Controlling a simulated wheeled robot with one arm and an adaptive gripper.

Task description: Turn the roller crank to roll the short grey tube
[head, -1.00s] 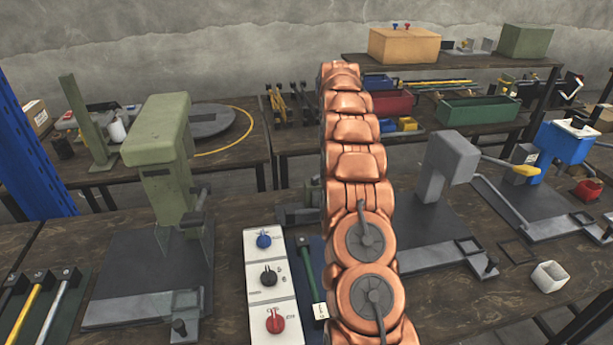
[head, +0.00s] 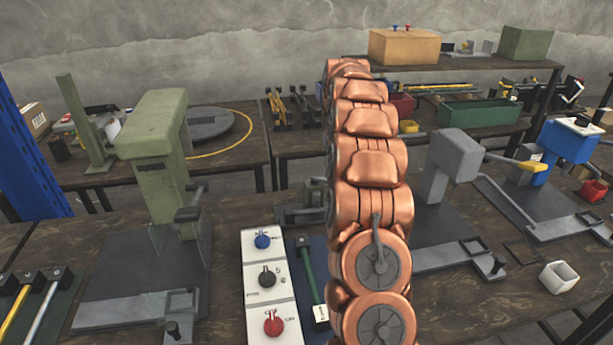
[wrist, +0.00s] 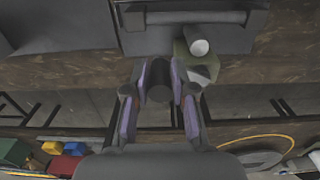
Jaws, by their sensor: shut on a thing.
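In the wrist view my gripper (wrist: 159,70) has its purple-lined fingers on both sides of a dark round handle (wrist: 159,92) and is shut on it. The handle looks like the roller crank's grip. A dark grey device with a long bar (wrist: 195,17), apparently the roller, lies just beyond the fingertips. A pale round-ended cylinder (wrist: 200,47) stands beside it over an olive block; I cannot tell whether it is the short grey tube. In the head view a small dark device (head: 300,212) shows partly behind my copper arm, which hides my gripper.
A green press (head: 160,160) stands left and a grey press (head: 452,160) right of my arm. A white panel with knobs (head: 268,280) lies in front. A white square cup (head: 558,277) stands at the right. A back table holds a green bin (head: 478,113).

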